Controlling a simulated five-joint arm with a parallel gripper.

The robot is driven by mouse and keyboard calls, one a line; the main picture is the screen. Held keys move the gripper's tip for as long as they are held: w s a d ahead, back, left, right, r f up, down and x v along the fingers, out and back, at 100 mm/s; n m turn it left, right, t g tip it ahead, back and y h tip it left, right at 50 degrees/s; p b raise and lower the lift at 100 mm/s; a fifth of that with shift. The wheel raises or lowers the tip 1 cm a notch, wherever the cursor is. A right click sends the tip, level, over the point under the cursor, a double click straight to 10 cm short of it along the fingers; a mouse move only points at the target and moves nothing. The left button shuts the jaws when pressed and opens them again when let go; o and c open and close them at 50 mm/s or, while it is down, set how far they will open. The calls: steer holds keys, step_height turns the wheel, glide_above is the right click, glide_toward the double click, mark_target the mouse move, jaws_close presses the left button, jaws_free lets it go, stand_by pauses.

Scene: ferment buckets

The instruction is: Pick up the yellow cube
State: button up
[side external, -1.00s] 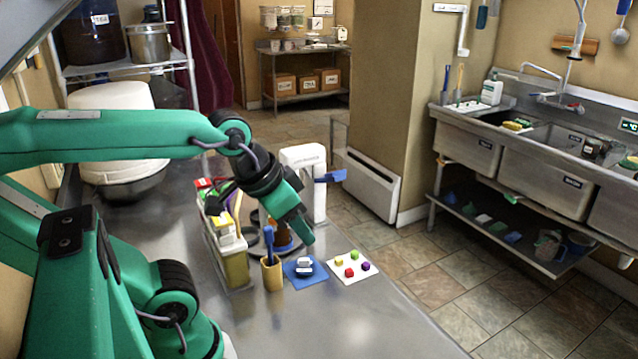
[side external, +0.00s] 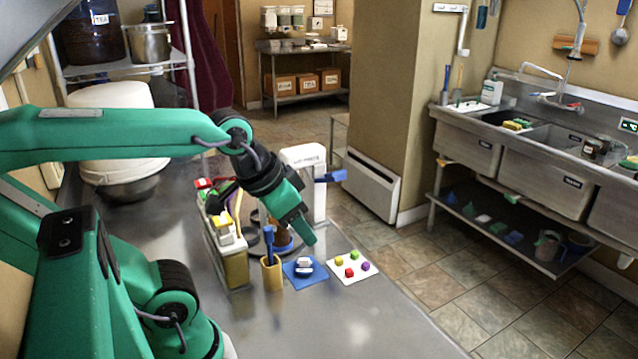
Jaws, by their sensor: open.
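The small yellow cube (side external: 339,261) sits on a white square mat (side external: 357,276), at its left back part. A red cube (side external: 349,272), a green cube (side external: 355,254) and a purple cube (side external: 365,266) share the mat with it. My gripper (side external: 309,238) hangs above and to the left of the mat, tilted down to the right. It is open and apart from the yellow cube, with nothing visible in it. The gap between its fingers is hard to see from this side.
A blue mat (side external: 301,280) with a white and dark object (side external: 304,266) lies left of the white mat. A tan cup (side external: 271,275) with a blue-handled tool, a filled bin (side external: 232,262) and a white press-like stand (side external: 304,160) are close by. The front right tabletop is clear.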

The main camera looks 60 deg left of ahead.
steer(key=w, duration=0.1)
steer(key=g, duration=0.6)
glide_above(339, 259)
step_height(339, 259, down, 16)
steer(key=shift+w+a+f, duration=0.1)
steer(key=shift+f, duration=3.95)
jaws_close()
